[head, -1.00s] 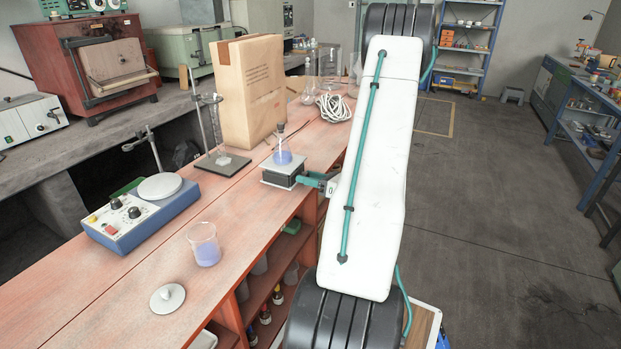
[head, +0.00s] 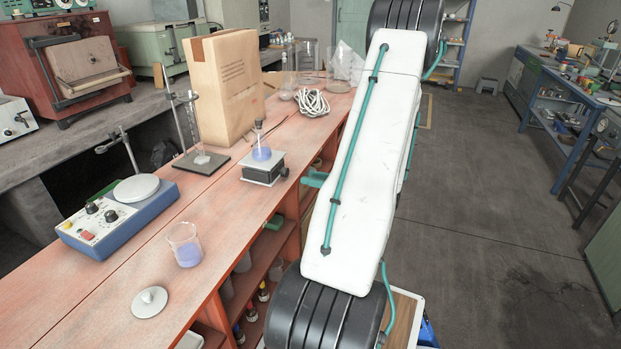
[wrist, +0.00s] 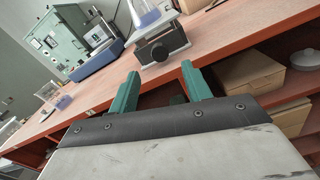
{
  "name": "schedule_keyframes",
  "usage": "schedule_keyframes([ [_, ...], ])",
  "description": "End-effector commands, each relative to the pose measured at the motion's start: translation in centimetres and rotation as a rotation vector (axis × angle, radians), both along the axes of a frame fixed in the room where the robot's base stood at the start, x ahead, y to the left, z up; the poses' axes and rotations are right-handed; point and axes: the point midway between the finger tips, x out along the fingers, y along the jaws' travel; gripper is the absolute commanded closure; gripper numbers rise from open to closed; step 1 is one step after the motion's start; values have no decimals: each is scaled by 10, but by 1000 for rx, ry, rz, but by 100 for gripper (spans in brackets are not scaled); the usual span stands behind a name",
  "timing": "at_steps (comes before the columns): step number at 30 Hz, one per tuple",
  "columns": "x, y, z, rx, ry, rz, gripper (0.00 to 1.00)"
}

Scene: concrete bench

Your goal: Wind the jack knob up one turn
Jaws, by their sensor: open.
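The lab jack (head: 263,171) is a small dark block with a pale top plate on the red bench. A flask with blue liquid (head: 261,151) stands upright on it. In the wrist view the jack (wrist: 177,42) is ahead, with its black knob (wrist: 159,53) facing me. My gripper (wrist: 160,88) has its two green fingers spread apart and empty. The knob is beyond the fingertips, roughly between them and not touched. In the head view my gripper (head: 314,178) shows as a green part beside my white arm, to the right of the jack and apart from it.
Open shelves with boxes (wrist: 243,73) lie below the bench edge.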

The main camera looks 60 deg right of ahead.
Motion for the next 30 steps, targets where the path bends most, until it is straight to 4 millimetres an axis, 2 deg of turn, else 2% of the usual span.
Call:
schedule_keyframes([
  [9,4,1,1,-356,-31,1,51],
  [14,22,3,1,-376,-32,4,51],
  [24,72,8,1,-374,-33,3,51],
  [30,81,8,1,-373,-32,0,51],
])
